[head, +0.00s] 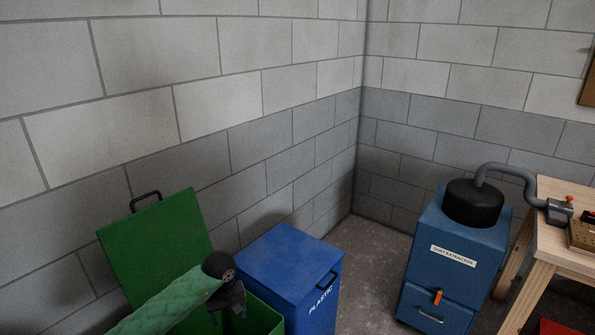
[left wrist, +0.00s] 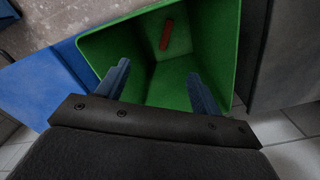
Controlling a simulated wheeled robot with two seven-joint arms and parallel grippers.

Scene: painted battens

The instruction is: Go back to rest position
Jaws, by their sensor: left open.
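My left arm comes in from the bottom left of the head view, and its dark left gripper (head: 230,300) is over the opening of the green bin (head: 262,318). In the left wrist view the two blue-grey fingers of the left gripper (left wrist: 158,84) stand wide apart with nothing between them. They point down into the green bin (left wrist: 232,40). A red batten (left wrist: 167,34) lies inside the bin, beyond the fingertips and apart from them. My right gripper is not in view.
The bin's green lid (head: 155,245) stands open against the block wall. A closed blue bin marked PLASTIC (head: 290,262) stands beside it.

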